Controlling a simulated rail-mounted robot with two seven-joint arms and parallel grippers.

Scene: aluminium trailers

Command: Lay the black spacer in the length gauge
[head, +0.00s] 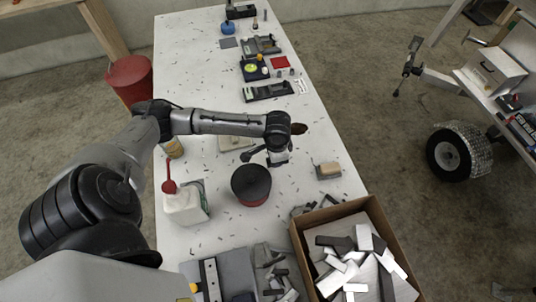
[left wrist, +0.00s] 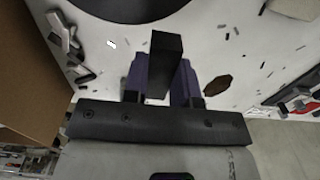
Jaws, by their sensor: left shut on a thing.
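My left gripper (head: 270,156) hangs over the middle of the white table, just behind and right of a black-topped round can. In the left wrist view my gripper (left wrist: 160,82) is shut on the black spacer (left wrist: 164,55), a plain dark rectangular block standing out between the purple-padded fingers. The spacer cannot be made out in the head view. A long black fixture (head: 262,93) lies farther up the table; it may be the length gauge, but I cannot tell for sure. My right gripper is not in view.
The round can (head: 251,182) stands close to the gripper. A cardboard box (head: 300,243) of metal offcuts stands front right. A dark red-brown oval patch (left wrist: 217,86) lies near the gripper. A trailer wheel (head: 449,155) is right.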

